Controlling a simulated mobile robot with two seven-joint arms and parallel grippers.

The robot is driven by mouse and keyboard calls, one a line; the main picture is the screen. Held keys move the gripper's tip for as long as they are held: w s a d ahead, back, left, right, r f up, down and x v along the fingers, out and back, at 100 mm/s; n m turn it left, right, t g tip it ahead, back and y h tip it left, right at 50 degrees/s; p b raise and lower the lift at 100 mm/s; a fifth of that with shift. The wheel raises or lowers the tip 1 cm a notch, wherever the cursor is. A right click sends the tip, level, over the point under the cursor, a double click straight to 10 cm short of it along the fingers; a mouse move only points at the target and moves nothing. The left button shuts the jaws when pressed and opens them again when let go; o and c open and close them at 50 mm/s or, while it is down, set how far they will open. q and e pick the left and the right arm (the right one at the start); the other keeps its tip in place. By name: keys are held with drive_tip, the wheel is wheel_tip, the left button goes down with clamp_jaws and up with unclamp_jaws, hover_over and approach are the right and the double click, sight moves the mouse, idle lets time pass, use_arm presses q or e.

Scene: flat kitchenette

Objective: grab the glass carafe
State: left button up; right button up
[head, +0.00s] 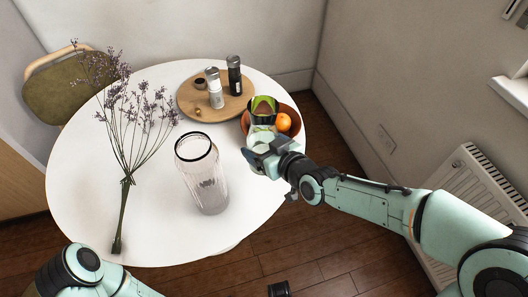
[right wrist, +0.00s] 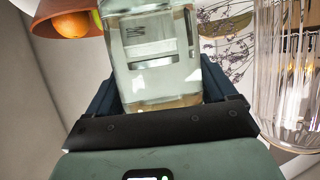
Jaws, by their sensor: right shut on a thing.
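The glass carafe (head: 262,133) is clear, with a dark band around its top, and stands by the right edge of the round white table, in front of the fruit bowl. My right gripper (head: 259,146) is shut on the carafe. In the right wrist view, the clear carafe body (right wrist: 152,55) sits between the two dark fingers of my right gripper (right wrist: 158,88). I cannot tell whether its base touches the table. My left arm shows at the lower left of the head view, but its gripper is out of view.
The white table (head: 90,190) holds a ribbed glass vase (head: 207,180) left of the carafe and dried lavender stems (head: 124,200). Behind are a wooden board (head: 232,108) with two mills and a terracotta bowl (head: 298,130) with an orange (head: 283,122).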

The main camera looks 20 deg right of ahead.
sight(270, 128)
wheel_tip(270, 128, up, 8)
drive_tip(key=p, duration=0.2)
drive_tip(key=shift+r+p, duration=0.1)
drive_tip(key=shift+p, duration=0.3)
drive_tip(key=shift+r+p, duration=0.95)
drive_tip(key=shift+r, duration=1)
use_arm(q)
drive_tip(key=shift+g, duration=0.6)
drive_tip(key=s+r, duration=0.2)
drive_tip(key=r, duration=0.1)
drive_tip(key=s+d+r, duration=0.1)
drive_tip(key=shift+s+r, duration=0.2)
drive_tip(key=shift+r, duration=0.2)
use_arm(e)
drive_tip(key=shift+w, duration=0.1)
